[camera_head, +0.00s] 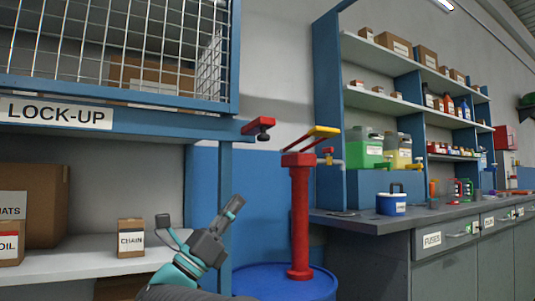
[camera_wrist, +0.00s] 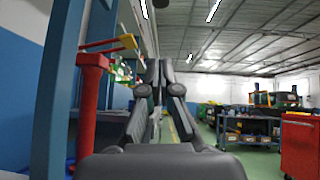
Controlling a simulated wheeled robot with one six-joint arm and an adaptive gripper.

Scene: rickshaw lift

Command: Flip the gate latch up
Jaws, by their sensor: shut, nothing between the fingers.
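The gate latch (camera_head: 258,125) is a short red bar with a dark knob. It sticks out to the right from the blue frame at the lower right corner of the lock-up's mesh gate (camera_head: 120,50). It lies roughly level, tilted a little. My gripper (camera_head: 237,203) is below and slightly left of the latch in the head view, pointing up and to the right, apart from it. Its fingers are together and empty. In the wrist view the closed fingers (camera_wrist: 160,75) fill the middle, and I cannot make out the latch there.
A red hand pump (camera_head: 300,215) with a yellow-tipped handle stands on a blue drum (camera_head: 265,280), right of my gripper. The blue lock-up post (camera_head: 225,215) is close beside my gripper. A workbench (camera_head: 380,223) with shelves stands at the right. A chain box (camera_head: 131,238) sits on the lower shelf.

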